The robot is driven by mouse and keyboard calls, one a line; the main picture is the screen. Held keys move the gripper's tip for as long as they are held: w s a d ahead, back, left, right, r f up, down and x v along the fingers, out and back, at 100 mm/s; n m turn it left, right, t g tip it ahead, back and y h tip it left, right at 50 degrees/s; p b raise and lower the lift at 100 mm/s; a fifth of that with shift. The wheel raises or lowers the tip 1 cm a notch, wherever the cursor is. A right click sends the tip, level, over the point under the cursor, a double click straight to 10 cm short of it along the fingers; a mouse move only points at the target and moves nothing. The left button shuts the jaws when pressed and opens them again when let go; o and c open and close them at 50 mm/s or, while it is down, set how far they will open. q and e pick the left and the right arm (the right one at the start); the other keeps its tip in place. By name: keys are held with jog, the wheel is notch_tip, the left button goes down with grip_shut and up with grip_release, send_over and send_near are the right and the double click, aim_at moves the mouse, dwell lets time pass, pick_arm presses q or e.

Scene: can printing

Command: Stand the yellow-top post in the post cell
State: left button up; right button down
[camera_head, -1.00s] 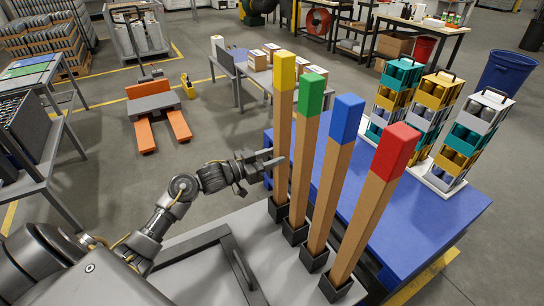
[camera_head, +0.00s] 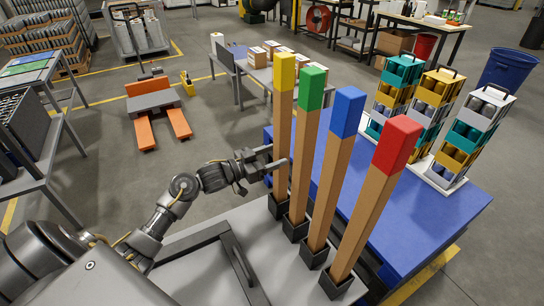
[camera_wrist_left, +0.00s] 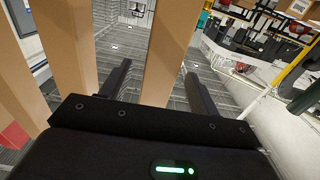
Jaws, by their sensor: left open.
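The yellow-top post (camera_head: 281,135) stands upright with its foot in a black square socket (camera_head: 278,207), the farthest in a row on a grey surface (camera_head: 200,262). Its shaft also shows in the left wrist view (camera_wrist_left: 166,45). My left gripper (camera_head: 277,158) is open at about the middle of the shaft. In the left wrist view its two fingers (camera_wrist_left: 158,88) show on either side of the shaft; I cannot tell whether either touches it. My right gripper is not in view.
Green-top (camera_head: 304,140), blue-top (camera_head: 333,170) and red-top (camera_head: 376,200) posts stand in sockets close by. A blue table (camera_head: 440,215) beyond holds several stacked can carriers (camera_head: 470,135). A dark frame (camera_head: 237,262) lies on the grey surface.

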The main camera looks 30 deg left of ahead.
pick_arm(q)
jog(key=shift+s+a+f, duration=0.15)
jog(key=shift+s+a, duration=0.05)
jog(key=shift+s, duration=0.05)
jog(key=b+v, duration=0.3)
jog(key=v, duration=0.7)
dwell(0.4)
